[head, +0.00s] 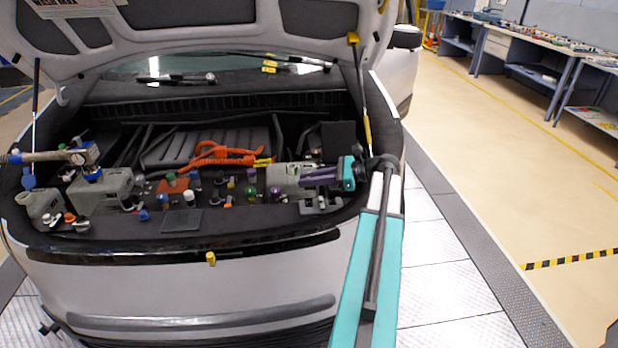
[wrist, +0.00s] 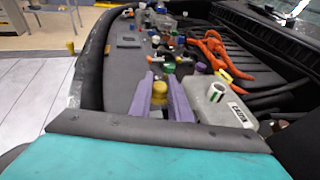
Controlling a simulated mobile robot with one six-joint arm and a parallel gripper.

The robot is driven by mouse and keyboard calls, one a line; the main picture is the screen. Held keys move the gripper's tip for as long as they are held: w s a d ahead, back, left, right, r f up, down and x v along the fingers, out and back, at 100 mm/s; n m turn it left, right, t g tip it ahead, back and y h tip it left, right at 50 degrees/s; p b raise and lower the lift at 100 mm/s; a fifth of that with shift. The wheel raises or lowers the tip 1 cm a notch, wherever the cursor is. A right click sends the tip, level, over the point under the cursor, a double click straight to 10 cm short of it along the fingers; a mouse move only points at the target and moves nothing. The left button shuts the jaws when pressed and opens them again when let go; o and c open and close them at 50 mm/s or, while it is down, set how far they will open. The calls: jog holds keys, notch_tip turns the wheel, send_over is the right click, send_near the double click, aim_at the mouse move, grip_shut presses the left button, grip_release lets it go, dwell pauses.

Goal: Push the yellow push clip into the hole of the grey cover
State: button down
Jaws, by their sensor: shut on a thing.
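My gripper (head: 302,181) reaches in from the right over the engine bay, its purple fingers pointing left. In the wrist view the fingers (wrist: 162,82) are shut on the yellow push clip (wrist: 159,91), whose round head shows between them. The clip is hidden in the head view. A flat dark grey plate, which looks like the grey cover (head: 182,220), lies near the front edge of the bay, left of my gripper. It also shows in the wrist view (wrist: 128,43), well beyond the fingertips. I cannot make out its hole.
Several coloured caps stand between my gripper and the plate. A grey box with a caution label (wrist: 228,112) is right beside the fingers. Orange cables (head: 222,155) lie behind. Another yellow piece (head: 210,259) is at the front bumper. The raised hood (head: 200,22) hangs overhead.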

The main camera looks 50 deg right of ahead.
jog(key=b, duration=0.1)
send_over(310, 206)
jog(key=shift+w+d+f, duration=0.15)
jog(key=shift+w+f, duration=0.05)
jog(key=shift+f, duration=1.25)
jog(key=shift+w+d+f, duration=0.15)
jog(key=shift+f, duration=1.25)
jog(key=shift+p, duration=1.1)
jog(key=shift+f, duration=1.2)
dwell(1.0)
jog(key=c, duration=1.6)
grip_release()
jog(key=shift+o, duration=0.2)
jog(key=shift+b, duration=0.3)
jog(key=b+v, duration=0.2)
jog(key=v, duration=1.1)
jog(key=shift+s+d+r+b, duration=0.15)
jog(key=shift+s+d+b, duration=0.05)
jog(key=shift+s+b, duration=0.15)
